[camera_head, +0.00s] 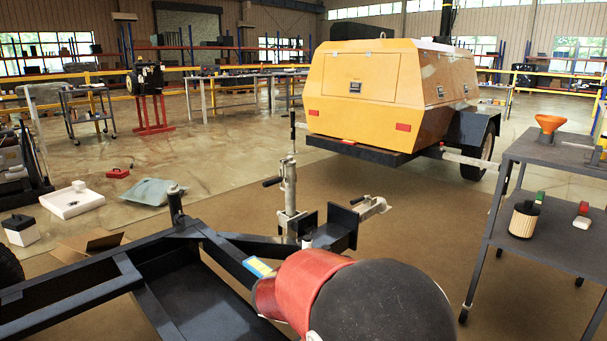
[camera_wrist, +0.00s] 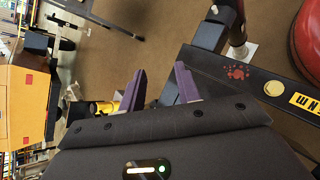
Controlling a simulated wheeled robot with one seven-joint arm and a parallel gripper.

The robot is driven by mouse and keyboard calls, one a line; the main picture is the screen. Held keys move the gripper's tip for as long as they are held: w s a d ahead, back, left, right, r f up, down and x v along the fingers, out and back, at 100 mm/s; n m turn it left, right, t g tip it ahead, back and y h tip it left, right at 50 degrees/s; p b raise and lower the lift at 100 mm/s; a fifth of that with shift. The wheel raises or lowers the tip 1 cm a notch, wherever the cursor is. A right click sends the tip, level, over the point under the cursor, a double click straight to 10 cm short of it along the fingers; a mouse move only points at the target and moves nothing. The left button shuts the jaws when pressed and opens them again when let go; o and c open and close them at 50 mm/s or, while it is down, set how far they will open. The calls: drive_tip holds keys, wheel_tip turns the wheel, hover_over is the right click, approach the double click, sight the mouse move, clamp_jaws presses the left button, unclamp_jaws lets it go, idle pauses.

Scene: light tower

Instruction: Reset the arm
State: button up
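My gripper (camera_wrist: 160,70) shows in the wrist view with its two purple fingers apart and nothing between them. Brown floor lies beyond the fingertips. In the head view my red and black arm link (camera_head: 310,290) fills the bottom middle, in front of the dark trailer frame (camera_head: 215,245). The gripper itself does not show there.
The yellow light tower body (camera_head: 355,85) stands behind the trailer hitch jack (camera_head: 289,185); it also shows at left in the wrist view (camera_wrist: 22,105). A grey shelf cart (camera_head: 560,155) is at right. A white tray (camera_head: 72,200) and red toolbox (camera_head: 118,173) lie on the left floor.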

drive_tip(key=s+d+r+m+y, duration=0.1)
drive_tip(key=s+r+m+y, duration=0.2)
drive_tip(key=s+m, duration=0.2)
drive_tip(key=s+d+r+m+t+y, duration=0.1)
drive_tip(key=s+d+r+m+y, duration=0.1)
drive_tip(key=s, duration=0.7)
drive_tip(key=s+d+r+m+t+y+p, duration=0.1)
drive_tip(key=s+d+r+m+y, duration=0.1)
drive_tip(key=s+r+m+y, duration=0.2)
drive_tip(key=shift+s+r+m+y, duration=0.2)
drive_tip(key=shift+s+m+y, duration=0.4)
drive_tip(key=shift+s+m, duration=1.3)
drive_tip(key=shift+d, duration=0.1)
